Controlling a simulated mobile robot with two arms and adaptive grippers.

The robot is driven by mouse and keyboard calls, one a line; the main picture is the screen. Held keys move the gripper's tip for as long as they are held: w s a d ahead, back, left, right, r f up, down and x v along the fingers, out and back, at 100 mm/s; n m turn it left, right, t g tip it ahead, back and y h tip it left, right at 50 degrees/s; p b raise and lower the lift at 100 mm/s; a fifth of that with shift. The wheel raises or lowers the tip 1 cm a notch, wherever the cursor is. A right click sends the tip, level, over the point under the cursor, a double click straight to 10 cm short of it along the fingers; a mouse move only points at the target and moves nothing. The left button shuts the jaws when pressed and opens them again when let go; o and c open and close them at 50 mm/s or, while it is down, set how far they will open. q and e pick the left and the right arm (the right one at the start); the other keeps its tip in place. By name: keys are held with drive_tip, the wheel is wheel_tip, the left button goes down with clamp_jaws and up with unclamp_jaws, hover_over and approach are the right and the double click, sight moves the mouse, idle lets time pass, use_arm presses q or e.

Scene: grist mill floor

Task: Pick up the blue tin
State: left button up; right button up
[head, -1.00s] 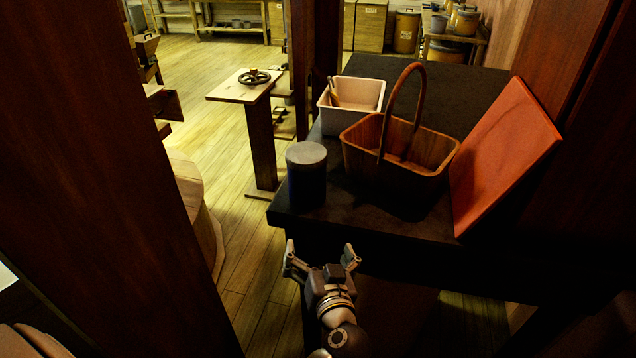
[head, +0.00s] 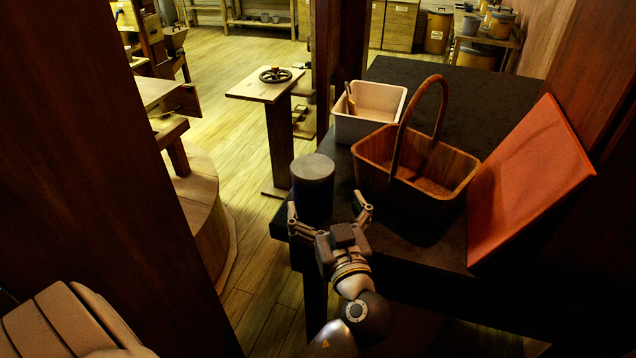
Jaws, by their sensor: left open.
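The blue tin (head: 312,186) is a dark blue cylinder with a grey lid. It stands upright at the near left corner of the black table (head: 437,78). My left gripper (head: 329,212) is open, its two fingers spread and pointing toward the tin. The left finger overlaps the tin's lower left side in the picture, and the right finger is to its right. I cannot tell whether either finger touches it. My right gripper is not in view.
A wooden basket (head: 375,174) with a tall handle stands right of the tin. A white bin (head: 362,127) is behind it, and a red board (head: 525,185) leans at the right. Dark posts (head: 95,150) flank the view. A wooden stand with a handwheel (head: 275,75) is beyond.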

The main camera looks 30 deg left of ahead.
sight(319, 195)
use_arm(q)
drive_tip(key=x, duration=0.2)
drive_tip(key=shift+w+a+p, duration=0.1)
drive_tip(key=shift+a+p, duration=0.2)
drive_tip(key=shift+p, duration=0.05)
drive_tip(key=shift+w+a+r, duration=0.15)
drive_tip(key=shift+w+a, duration=0.05)
drive_tip(key=p+x, duration=0.3)
drive_tip(key=shift+w+a+r, duration=0.1)
drive_tip(key=shift+a, duration=0.3)
drive_tip(key=shift+w+a, duration=0.25)
drive_tip(key=shift+w, duration=0.1)
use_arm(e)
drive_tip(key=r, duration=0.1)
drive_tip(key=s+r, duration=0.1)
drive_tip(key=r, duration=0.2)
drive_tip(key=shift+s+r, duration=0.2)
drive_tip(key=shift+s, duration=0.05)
use_arm(q)
drive_tip(key=shift+s, duration=0.1)
drive_tip(key=shift+c, duration=1)
drive_tip(key=c, duration=1.2)
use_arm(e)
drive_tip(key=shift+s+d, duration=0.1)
use_arm(q)
drive_tip(key=shift+o, duration=0.2)
